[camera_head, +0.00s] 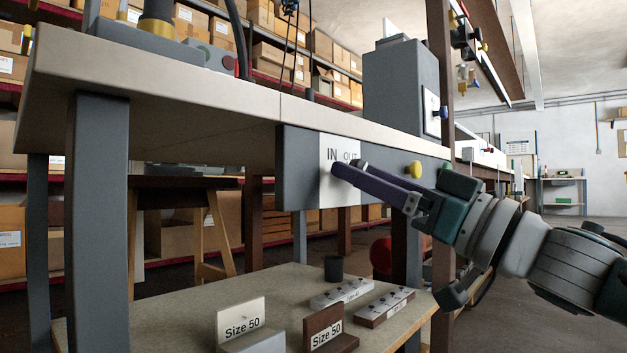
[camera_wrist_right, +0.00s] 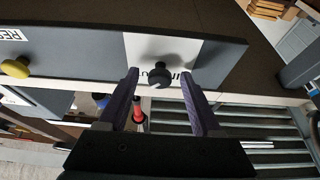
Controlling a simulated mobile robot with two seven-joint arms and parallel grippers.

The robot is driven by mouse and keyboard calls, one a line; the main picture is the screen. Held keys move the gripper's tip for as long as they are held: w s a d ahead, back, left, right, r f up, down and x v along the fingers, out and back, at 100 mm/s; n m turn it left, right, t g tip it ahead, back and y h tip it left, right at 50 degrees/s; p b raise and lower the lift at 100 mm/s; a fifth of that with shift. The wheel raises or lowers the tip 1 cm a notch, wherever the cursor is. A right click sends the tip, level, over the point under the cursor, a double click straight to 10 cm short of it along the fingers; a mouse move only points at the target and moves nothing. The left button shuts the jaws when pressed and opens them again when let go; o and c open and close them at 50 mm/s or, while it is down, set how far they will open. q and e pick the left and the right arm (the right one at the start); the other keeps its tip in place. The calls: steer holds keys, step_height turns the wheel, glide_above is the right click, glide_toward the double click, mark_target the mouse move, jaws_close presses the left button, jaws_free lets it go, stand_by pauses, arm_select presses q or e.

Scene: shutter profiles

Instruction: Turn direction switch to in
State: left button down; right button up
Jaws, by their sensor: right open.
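The direction switch shows in the right wrist view as a dark round knob (camera_wrist_right: 160,74) on a white plate marked IN and OUT. In the head view this white label plate (camera_head: 327,188) is on the grey control panel (camera_head: 298,170) under the bench edge; the knob is hidden there by my fingers. My right gripper (camera_head: 348,168) reaches in from the right, its purple fingers at the plate. In the right wrist view my right gripper (camera_wrist_right: 158,82) is open, a fingertip on each side of the knob, with visible gaps. My left gripper is out of view.
A yellow knob (camera_head: 414,169) is on the same panel, right of the plate. The bench top (camera_head: 225,95) overhangs the panel. Below, a low table (camera_head: 285,286) bears Size 50 signs and small blocks. A grey bench leg (camera_head: 97,230) stands at left.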

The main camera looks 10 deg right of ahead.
jaws_close()
stand_by(0.4)
steer(key=shift+n, duration=0.4)
steer(key=shift+w+d+r+n+g+y+p, duration=0.25)
steer(key=shift+n+g+p, duration=0.9)
steer(key=shift+n, duration=2.45)
steer(key=shift+s+a+r+n+g+y+p, duration=0.1)
steer(key=shift+n+g+y+p, duration=0.35)
steer(key=shift+n+g, duration=2.2)
steer(key=shift+w+d+r+n+g+y+p, duration=0.15)
steer(key=shift+n+g+p, duration=0.55)
steer(key=shift+n, duration=3.85)
steer(key=shift+s+f, duration=0.1)
